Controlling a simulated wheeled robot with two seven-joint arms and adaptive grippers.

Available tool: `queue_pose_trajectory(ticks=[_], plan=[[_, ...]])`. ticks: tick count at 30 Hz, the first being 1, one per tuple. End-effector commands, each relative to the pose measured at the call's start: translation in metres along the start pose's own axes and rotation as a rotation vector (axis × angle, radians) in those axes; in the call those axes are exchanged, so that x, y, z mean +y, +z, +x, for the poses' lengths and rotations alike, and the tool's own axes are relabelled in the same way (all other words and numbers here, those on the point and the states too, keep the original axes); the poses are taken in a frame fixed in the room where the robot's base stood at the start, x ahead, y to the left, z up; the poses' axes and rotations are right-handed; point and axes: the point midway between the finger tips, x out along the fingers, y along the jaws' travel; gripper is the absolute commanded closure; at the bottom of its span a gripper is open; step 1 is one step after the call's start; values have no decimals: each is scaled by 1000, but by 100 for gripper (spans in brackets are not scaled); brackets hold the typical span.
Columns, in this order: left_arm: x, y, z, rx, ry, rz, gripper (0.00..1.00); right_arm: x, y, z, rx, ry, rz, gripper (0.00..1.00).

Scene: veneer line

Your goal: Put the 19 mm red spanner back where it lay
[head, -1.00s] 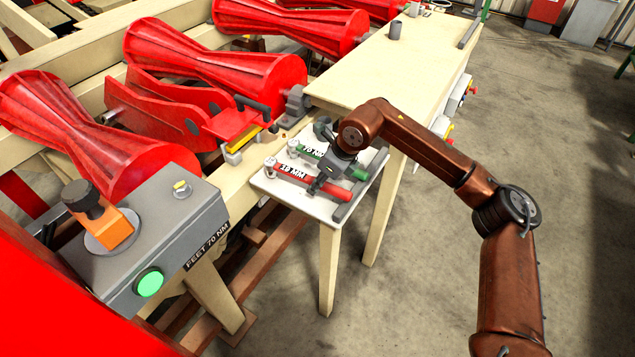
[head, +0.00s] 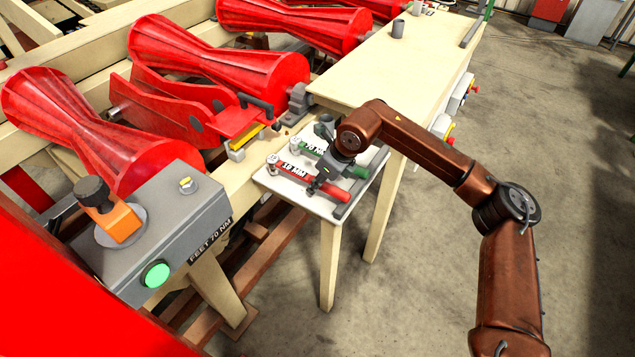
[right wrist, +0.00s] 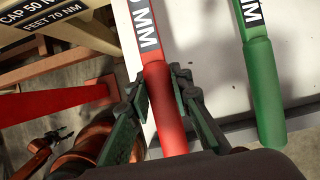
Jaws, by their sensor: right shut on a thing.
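I cannot tell whether the spanner touches the table top. A green spanner (head: 358,172) lies beside it, farther back and roughly parallel; it shows apart from the fingers in the right wrist view (right wrist: 265,95).
The small white table (head: 300,201) stands beside a long cream bench (head: 400,70). A grey control box (head: 180,235) with a green button is at left front. Red rollers (head: 215,60) line the back left. The floor at right is clear.

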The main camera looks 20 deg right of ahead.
Motion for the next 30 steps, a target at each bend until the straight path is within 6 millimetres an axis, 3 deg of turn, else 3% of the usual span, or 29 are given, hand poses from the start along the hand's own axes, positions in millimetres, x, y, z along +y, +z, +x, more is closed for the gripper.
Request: queue_pose_trajectory(ticks=[24,25,30], plan=[[0,0,0,0,0,0,60,0,-3,8,-3,0,-1,100],[0,0,0,0,0,0,60,0,-3,8,-3,0,-1,80],[0,0,0,0,0,0,60,0,-4,9,-2,0,-1,68]])
